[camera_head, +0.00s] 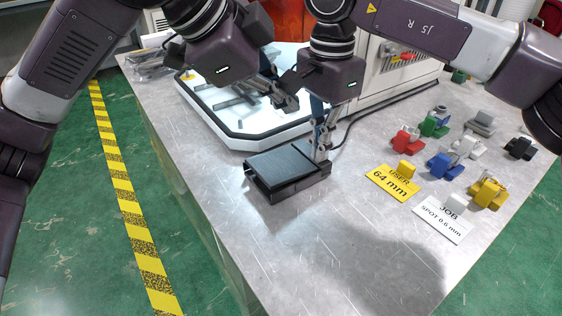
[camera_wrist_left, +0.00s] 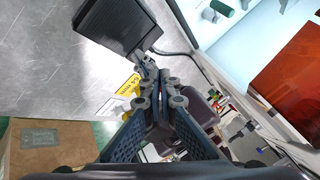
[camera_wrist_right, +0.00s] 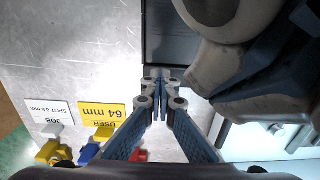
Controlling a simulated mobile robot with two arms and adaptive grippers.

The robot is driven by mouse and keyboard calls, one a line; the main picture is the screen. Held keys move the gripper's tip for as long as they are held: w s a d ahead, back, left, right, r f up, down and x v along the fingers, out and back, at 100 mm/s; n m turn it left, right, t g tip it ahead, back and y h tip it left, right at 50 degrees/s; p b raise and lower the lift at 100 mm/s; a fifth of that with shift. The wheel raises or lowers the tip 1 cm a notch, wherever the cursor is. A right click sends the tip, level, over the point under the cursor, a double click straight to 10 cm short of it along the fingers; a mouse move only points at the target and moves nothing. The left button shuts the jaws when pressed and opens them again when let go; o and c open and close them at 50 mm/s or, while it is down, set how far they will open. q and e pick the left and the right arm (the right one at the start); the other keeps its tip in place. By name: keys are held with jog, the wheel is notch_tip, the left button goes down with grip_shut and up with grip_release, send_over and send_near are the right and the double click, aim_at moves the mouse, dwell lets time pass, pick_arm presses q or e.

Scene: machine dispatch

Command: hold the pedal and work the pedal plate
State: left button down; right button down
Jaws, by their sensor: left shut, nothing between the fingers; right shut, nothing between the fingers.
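The black foot pedal (camera_head: 272,178) lies on the grey metal table, with its ribbed plate (camera_head: 283,162) facing up. It also shows in the left wrist view (camera_wrist_left: 118,28) and the right wrist view (camera_wrist_right: 172,38). My right gripper (camera_head: 321,153) is shut and empty, pointing down at the pedal's right rear end. In the right wrist view its tips (camera_wrist_right: 162,78) overlap the pedal's edge; I cannot tell whether they touch. My left gripper (camera_head: 288,102) is shut and empty, above the white tray behind the pedal. The left wrist view shows its closed fingers (camera_wrist_left: 158,90).
The white tray (camera_head: 245,137) with dark edging stands behind the pedal, beside a pale machine (camera_head: 400,88). Right of the pedal are a yellow card (camera_head: 392,184), a white card (camera_head: 440,222) and several coloured clamp-like parts (camera_head: 440,166). The front of the table is clear.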

pick_arm(q)
jog(key=shift+f, duration=0.1)
send_near(286, 162)
jog(key=shift+w+d+f, duration=1.65)
jog(key=shift+d+f, duration=0.05)
jog(key=shift+d, duration=0.15)
jog(key=shift+f, duration=0.45)
jog(key=shift+a+f, duration=0.15)
jog(key=shift+f, duration=0.65)
dwell(0.9)
jog(key=shift+r, duration=0.1)
jog(key=shift+w+r, duration=0.1)
jog(key=shift+r, duration=0.9)
jog(key=shift+w+d+r, duration=0.1)
jog(key=shift+d+r, duration=0.05)
jog(key=shift+r, duration=1.1)
jog(key=shift+w+d+r, duration=0.1)
jog(key=shift+d+r, duration=0.1)
jog(key=shift+r, duration=1.1)
